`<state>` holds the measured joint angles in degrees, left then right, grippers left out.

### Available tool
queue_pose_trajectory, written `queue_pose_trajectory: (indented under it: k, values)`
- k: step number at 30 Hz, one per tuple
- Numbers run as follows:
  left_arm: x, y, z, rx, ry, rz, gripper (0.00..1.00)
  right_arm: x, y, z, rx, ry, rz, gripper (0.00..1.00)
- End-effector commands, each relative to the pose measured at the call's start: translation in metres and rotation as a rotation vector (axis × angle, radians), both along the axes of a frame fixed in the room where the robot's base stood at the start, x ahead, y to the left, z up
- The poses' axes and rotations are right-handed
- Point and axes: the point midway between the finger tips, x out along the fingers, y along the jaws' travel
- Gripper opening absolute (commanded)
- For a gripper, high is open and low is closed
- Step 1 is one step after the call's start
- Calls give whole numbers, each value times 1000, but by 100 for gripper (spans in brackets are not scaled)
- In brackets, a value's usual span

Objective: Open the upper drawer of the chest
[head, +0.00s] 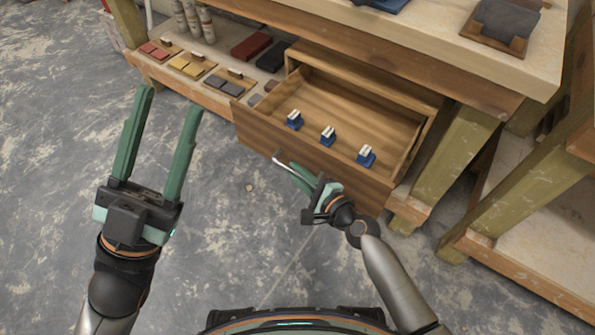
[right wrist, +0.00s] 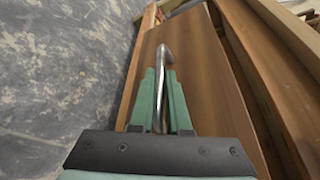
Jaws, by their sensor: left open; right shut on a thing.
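The wooden chest stands under the workbench. Its upper drawer (head: 290,155) is pulled well out, and its inside shows. Several small blue-and-white items (head: 327,134) stand on the drawer floor. My right gripper (head: 288,168) is at the drawer front, shut on the metal bar handle (head: 281,160). In the right wrist view the handle (right wrist: 163,55) runs between the green fingers (right wrist: 160,98), beside the wooden drawer front (right wrist: 190,60). My left gripper (head: 172,100) is open and empty above the floor, left of the drawer. Whatever lies below the drawer front is hidden.
The workbench top (head: 460,45) overhangs the drawer. A wooden bench leg (head: 455,155) stands right of the drawer. The concrete floor (head: 235,230) in front is clear.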

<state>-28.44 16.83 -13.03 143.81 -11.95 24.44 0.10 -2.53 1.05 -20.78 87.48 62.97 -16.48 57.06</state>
Motion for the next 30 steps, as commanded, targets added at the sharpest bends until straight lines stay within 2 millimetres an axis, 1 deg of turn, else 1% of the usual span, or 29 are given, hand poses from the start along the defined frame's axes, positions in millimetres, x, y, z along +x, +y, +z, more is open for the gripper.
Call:
queue_pose_trajectory:
  k: [1,2,3,9,10,17,20,23,30]
  values:
    - [0,0,0,-1,0,-1,50,0,0,0,0,0,1,0]
    - [0,0,0,-1,0,-1,50,0,0,0,0,0,1,16]
    - [0,0,0,-1,0,-1,50,0,0,0,0,0,1,20]
    - [0,0,0,-1,0,-1,50,0,0,0,0,0,1,43]
    - [0,0,0,-1,0,-1,50,0,0,0,0,0,1,45]
    - [0,0,0,-1,1,-1,50,0,0,0,0,0,0,45]
    - [0,0,2,-1,0,-1,50,-5,-4,1,0,0,-1,45]
    - [0,-1,6,4,-2,2,50,-16,-12,5,-1,3,-1,45]
    - [0,0,15,12,-12,11,50,-58,-42,16,-3,2,0,45]
